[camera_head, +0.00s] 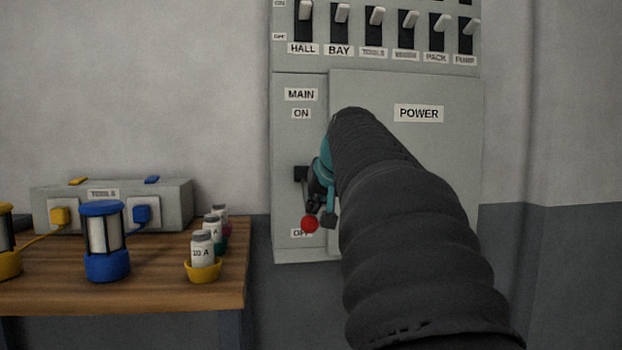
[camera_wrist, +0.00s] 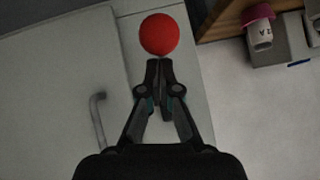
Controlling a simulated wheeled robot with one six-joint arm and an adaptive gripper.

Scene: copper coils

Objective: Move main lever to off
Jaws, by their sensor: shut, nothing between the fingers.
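The main lever's red ball knob (camera_head: 309,223) is low on the grey power panel (camera_head: 300,250), just above the OFF label (camera_head: 300,233) and well below the ON label (camera_head: 301,113). The lever's black mount (camera_head: 300,174) shows at mid-height; the shaft is mostly hidden behind my gripper. My gripper (camera_head: 328,217) is shut and empty, right beside the knob. In the wrist view the red knob (camera_wrist: 159,34) lies just beyond my closed fingertips (camera_wrist: 158,65). I cannot tell whether they touch the knob or shaft.
A POWER door (camera_head: 440,160) covers the panel's right side; its handle (camera_wrist: 98,110) shows in the wrist view. Several small switches line the panel's top. A wooden table (camera_head: 150,290) at left holds a blue lantern (camera_head: 104,240), a TOOLS box (camera_head: 170,205) and small jars.

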